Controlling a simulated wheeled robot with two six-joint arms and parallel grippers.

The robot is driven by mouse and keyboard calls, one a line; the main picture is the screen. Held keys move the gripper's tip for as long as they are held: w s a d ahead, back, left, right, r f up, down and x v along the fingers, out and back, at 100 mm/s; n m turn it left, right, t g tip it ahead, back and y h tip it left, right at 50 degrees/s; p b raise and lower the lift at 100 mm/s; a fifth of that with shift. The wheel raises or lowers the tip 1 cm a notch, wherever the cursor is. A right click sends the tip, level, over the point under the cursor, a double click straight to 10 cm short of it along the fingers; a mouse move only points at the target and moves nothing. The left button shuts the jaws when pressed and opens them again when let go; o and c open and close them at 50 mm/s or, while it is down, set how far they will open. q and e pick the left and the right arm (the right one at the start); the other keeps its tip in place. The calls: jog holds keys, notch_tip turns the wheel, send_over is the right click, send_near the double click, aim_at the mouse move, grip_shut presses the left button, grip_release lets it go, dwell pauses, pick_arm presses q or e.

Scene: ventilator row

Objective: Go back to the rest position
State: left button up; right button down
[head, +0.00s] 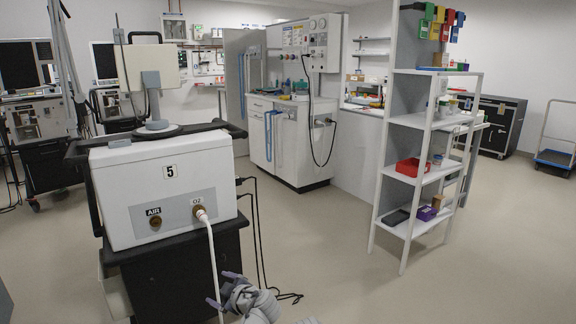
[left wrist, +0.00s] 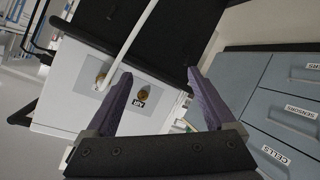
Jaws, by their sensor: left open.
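My left gripper (head: 221,289) is low in the head view, in front of the black cart under the white ventilator marked 5 (head: 130,190). Its purple fingers are apart. In the left wrist view the gripper (left wrist: 160,76) is open with nothing held between its fingers. The ventilator's back panel shows an AIR port (head: 155,224) and an O2 port. A white hose (head: 213,262) is at the O2 port and hangs down past my left gripper; it also shows in the left wrist view (left wrist: 131,36). My right gripper is not in view.
A blue-grey drawer cabinet (left wrist: 255,88) labelled SENSORS and CELLS stands at right in the left wrist view. A white shelf rack (head: 428,178) with small bins stands right of centre in the head view. Black cables lie beside the cart. The floor (head: 345,260) between cart and rack is clear.

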pick_arm(q)
jog(key=s+d+f+m+g+h+p, duration=0.1)
jog(key=s+d+f+m+g+h, duration=0.4)
jog(key=s+m, duration=0.55)
jog(key=s+d+f+m+g+h+p, duration=0.15)
jog(key=s+d+f+m+g, duration=0.35)
jog(key=s+d+m, duration=0.55)
notch_tip(320, 180, up, 38)
jog(key=s+a+n+h+p, duration=0.1)
jog(key=a+p, duration=0.1)
jog(key=p, duration=3.5)
jog(key=shift+s+a+n+p, duration=0.15)
jog(key=shift+a+n+p, duration=0.15)
jog(key=shift+p, duration=0.1)
